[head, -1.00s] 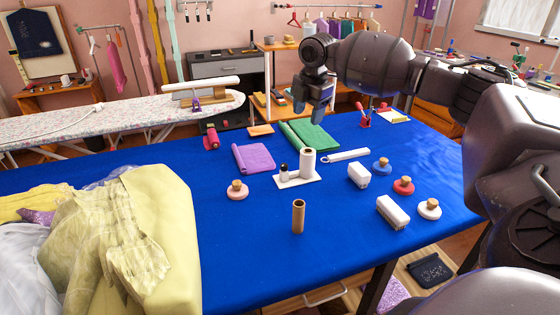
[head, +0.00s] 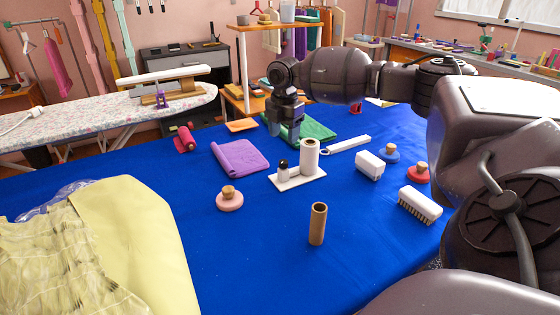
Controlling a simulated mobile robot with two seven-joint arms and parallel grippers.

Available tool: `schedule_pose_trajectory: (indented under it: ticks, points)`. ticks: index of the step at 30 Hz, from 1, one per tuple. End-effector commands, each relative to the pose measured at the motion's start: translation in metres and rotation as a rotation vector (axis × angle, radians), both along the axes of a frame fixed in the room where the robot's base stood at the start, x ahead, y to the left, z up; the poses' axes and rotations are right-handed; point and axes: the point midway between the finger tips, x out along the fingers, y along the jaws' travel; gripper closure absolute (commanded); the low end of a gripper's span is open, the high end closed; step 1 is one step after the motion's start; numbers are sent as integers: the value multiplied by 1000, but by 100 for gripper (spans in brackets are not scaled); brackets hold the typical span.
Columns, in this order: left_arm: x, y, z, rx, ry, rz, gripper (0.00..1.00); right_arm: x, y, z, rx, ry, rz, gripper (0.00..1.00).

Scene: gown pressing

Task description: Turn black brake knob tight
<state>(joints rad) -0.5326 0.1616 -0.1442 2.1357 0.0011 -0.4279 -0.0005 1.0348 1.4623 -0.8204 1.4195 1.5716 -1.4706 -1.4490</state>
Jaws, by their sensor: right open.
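A white base plate (head: 311,181) lies on the blue table with an upright white roll (head: 309,158) on it. Beside the roll stands a small white piece with a black top (head: 283,164); this is the only black knob-like part I make out on the table, and its details are too small to tell. My right gripper (head: 283,138) points down, open and empty, above and behind the black top, apart from it in the picture. Its fingers cover part of the green cloth behind. My left gripper is not in view.
A purple cloth (head: 240,157), pink-based knob (head: 229,200) and brown tube (head: 318,224) lie or stand around the plate. A white block (head: 369,165) and a brush (head: 420,204) are to the right. A yellow garment (head: 130,230) covers the left front.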

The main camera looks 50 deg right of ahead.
Motion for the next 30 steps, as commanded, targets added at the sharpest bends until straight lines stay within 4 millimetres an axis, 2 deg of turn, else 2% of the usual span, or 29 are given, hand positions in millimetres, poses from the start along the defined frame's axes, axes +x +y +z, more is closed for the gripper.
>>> schedule_pose_trajectory:
  ticks: [1, 6, 13, 19, 29, 30]
  points:
    - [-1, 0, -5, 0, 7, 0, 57, -1, 0, -13, 0, 7, 0, 44]
    - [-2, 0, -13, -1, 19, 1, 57, -1, 0, -45, 0, 10, 0, 44]
    - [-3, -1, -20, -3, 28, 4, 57, -1, 0, -77, 0, 8, 0, 44]
    - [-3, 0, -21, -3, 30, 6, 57, 0, 0, -89, 1, 4, 0, 44]
    - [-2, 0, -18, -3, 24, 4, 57, 0, 0, -90, 1, 3, 0, 44]
    - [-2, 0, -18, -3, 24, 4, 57, 0, 0, -90, 1, 3, 0, 50]
